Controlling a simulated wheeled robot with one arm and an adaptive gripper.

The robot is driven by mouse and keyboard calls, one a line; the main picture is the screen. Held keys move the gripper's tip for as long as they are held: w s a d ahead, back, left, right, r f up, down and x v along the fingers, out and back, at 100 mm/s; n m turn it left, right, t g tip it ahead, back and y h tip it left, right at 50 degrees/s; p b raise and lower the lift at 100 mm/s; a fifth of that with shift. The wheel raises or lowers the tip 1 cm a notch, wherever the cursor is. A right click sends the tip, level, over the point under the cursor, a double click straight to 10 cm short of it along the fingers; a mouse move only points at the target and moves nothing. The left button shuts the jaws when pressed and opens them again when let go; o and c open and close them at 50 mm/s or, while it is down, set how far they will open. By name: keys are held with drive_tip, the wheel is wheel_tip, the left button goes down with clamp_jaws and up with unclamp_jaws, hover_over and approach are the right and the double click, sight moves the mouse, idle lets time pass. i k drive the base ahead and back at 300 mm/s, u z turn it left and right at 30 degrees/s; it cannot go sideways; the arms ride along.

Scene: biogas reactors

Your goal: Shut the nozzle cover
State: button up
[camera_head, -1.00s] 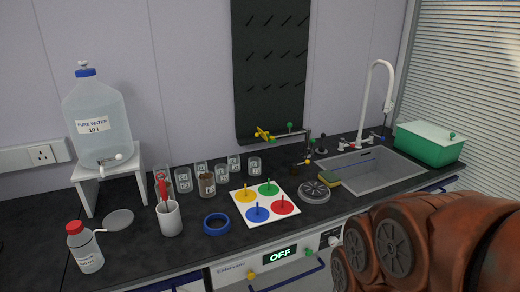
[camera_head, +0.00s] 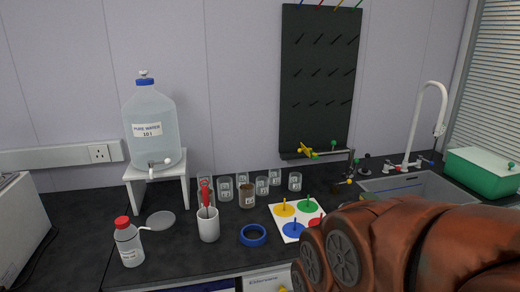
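I cannot make out a part that is clearly a nozzle cover. A white bottle (camera_head: 129,246) with a red cap (camera_head: 122,222) stands upright at the front left of the counter, with a white spout pointing right. A yellow-handled tap fitting (camera_head: 308,152) with a grey horizontal pipe is at the back of the counter, below the black pegboard. My reddish-brown arm fills the lower right of the view and hides part of the counter. My gripper is not in view.
A water jug (camera_head: 152,125) stands on a white stand (camera_head: 184,188). Several glass jars (camera_head: 247,196), a white cup (camera_head: 209,226) with red-handled tools, a blue ring (camera_head: 253,236) and a white board (camera_head: 281,217) with coloured discs crowd the middle. The sink (camera_head: 440,186) and green box (camera_head: 484,172) are right.

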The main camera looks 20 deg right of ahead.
sight(304, 151)
drive_tip(key=u, duration=0.05)
drive_tip(key=i, duration=1.05)
drive_tip(key=z, duration=0.55)
